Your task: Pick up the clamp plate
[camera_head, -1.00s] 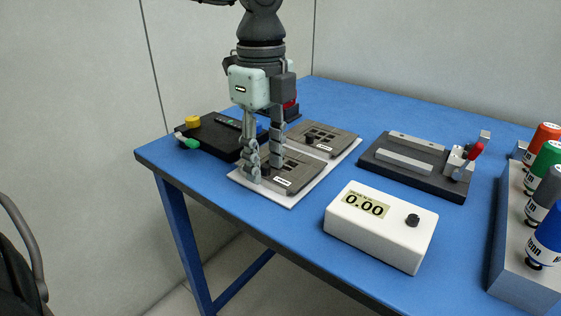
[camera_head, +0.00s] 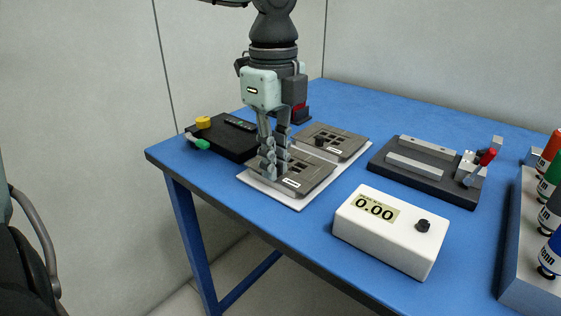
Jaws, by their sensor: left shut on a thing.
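Two flat dark grey plates with square openings lie on a white board (camera_head: 284,200) near the table's left front edge. The near clamp plate (camera_head: 316,174) has my left gripper (camera_head: 276,168) over its left part, with the fingers pointing down. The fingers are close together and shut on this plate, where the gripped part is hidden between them. The plate looks still level on the board; I cannot tell any gap under it. The far plate (camera_head: 345,143) has a dark knob standing on it and is apart from the gripper. My right gripper is not in view.
A black unit (camera_head: 222,141) with a yellow knob and green part stands left. A white meter (camera_head: 390,232) reading 0.00 stands in front. A black fixture (camera_head: 428,172) with a red-handled clamp is at right, near a rack (camera_head: 528,255) of coloured bottles.

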